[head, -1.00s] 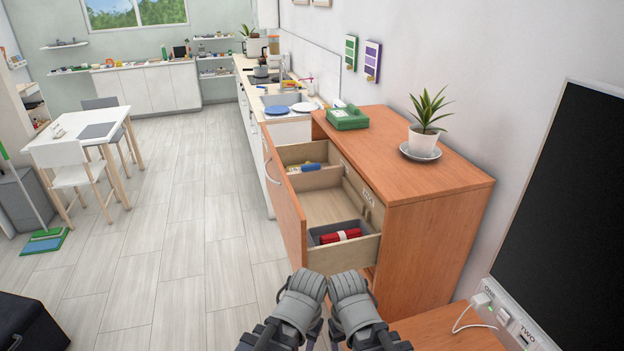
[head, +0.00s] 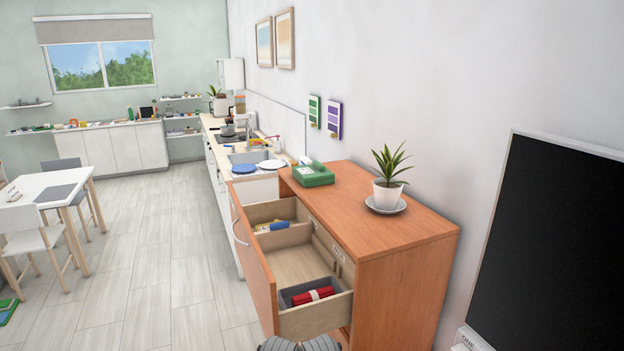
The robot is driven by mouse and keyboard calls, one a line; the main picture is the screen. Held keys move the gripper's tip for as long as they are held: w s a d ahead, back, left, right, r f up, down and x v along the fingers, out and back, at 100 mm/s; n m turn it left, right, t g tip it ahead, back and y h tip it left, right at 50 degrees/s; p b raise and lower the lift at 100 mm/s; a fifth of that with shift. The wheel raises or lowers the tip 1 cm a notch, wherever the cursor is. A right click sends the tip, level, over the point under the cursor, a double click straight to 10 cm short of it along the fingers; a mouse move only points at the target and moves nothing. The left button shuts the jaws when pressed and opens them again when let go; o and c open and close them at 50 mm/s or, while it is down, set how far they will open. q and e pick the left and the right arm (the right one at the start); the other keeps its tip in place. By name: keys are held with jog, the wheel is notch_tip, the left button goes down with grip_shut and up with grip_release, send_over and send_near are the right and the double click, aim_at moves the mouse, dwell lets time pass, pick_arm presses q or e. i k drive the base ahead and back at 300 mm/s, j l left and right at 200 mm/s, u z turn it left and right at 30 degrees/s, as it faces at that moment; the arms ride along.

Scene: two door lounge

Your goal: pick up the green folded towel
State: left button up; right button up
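No plainly folded green towel can be made out. A green, box-like item (head: 313,174) lies on top of the wooden cabinet, near its far end; I cannot tell whether it is cloth or a case. Two grey rounded parts of my own arms just show at the bottom edge, below the open drawer. Their fingers cannot be made out, and nothing is seen held. They are well apart from the green item.
The wooden cabinet (head: 400,245) has an open drawer (head: 300,265) holding a red item (head: 313,295) and a blue and yellow item (head: 271,226). A potted plant (head: 388,178) stands on top. A dark screen (head: 570,240) is at right.

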aim_at(314, 174)
jog(key=i+j, duration=0.15)
jog(key=j, duration=0.25)
jog(key=i+j, duration=0.2)
jog(key=j, duration=0.2)
jog(key=i+j, duration=0.15)
jog(key=j, duration=0.25)
jog(key=j+z, duration=0.15)
jog(key=z, duration=0.6)
jog(key=i, duration=0.05)
